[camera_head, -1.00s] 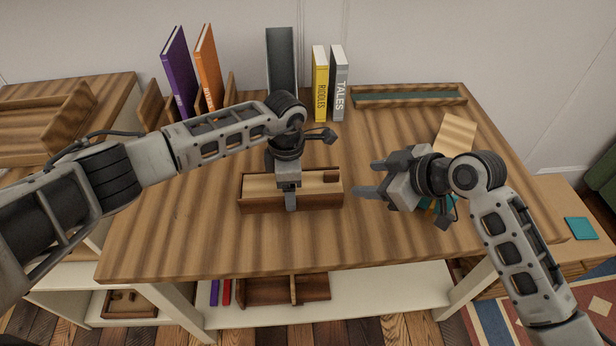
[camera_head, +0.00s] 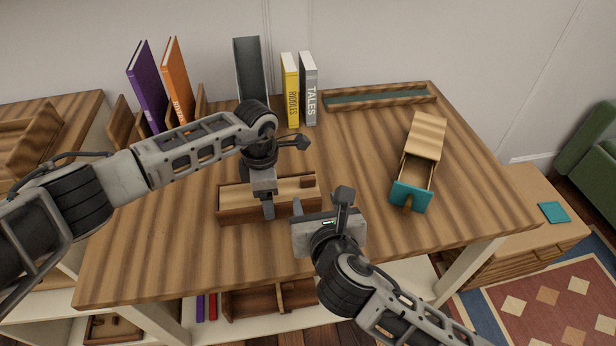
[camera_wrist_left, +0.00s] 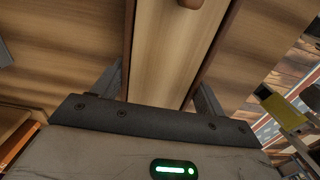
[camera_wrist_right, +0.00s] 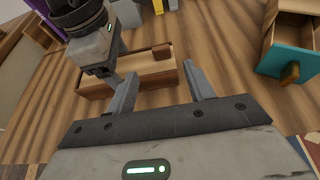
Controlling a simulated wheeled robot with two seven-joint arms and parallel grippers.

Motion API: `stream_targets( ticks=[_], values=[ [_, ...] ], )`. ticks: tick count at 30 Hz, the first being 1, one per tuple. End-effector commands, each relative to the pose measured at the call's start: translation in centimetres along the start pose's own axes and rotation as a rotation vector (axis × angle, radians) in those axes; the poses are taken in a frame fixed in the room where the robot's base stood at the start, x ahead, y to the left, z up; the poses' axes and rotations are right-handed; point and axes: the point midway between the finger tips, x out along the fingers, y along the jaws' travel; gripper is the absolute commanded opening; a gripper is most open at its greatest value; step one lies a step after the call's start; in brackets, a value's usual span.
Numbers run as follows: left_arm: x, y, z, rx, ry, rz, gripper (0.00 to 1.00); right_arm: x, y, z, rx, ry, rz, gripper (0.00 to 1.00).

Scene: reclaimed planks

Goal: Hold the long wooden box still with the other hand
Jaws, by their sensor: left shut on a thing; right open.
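The long wooden box (camera_head: 238,213) lies on the plank-topped desk, with a pale top and a small dark block near its right end. My left gripper (camera_head: 267,203) is shut across its middle from above; in the left wrist view the box (camera_wrist_left: 172,50) runs between the fingers. My right gripper (camera_head: 320,205) is open and empty, just in front of and right of the box's right end. In the right wrist view, the box (camera_wrist_right: 155,68) lies ahead of the spread fingers (camera_wrist_right: 160,85). I cannot tell whether they touch it.
A small wooden cabinet (camera_head: 427,135) with a teal-fronted drawer (camera_head: 411,196) pulled out stands to the right. Purple (camera_head: 148,85), orange (camera_head: 178,82), yellow (camera_head: 290,90) and grey (camera_head: 308,90) books stand behind. A shallow tray (camera_head: 380,97) lies at the back. The desk's front left is clear.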

Motion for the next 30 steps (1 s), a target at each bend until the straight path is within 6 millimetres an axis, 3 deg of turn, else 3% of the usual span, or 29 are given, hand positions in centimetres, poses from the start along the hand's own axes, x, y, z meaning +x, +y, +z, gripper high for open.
stream_targets(
  ticks=[9, 15, 21, 30],
  values=[
    [-0.1, 0.0, 0.0, 0.000, -0.001, 0.001, 0.44, 6.3, -0.1, 0.1, 0.004, 0.001, -0.002, 0.53],
    [-0.1, 0.0, 0.0, 0.000, -0.001, 0.001, 0.44, 9.4, -0.1, 0.1, 0.005, 0.001, -0.002, 0.53],
    [-0.1, 0.0, 0.0, 0.000, -0.001, 0.001, 0.44, 10.9, -0.1, 0.1, 0.005, 0.001, -0.002, 0.53],
    [-0.1, 0.0, 0.0, 0.000, -0.001, 0.001, 0.44, 11.1, -0.1, 0.0, 0.006, 0.001, -0.002, 0.53]
  ],
)
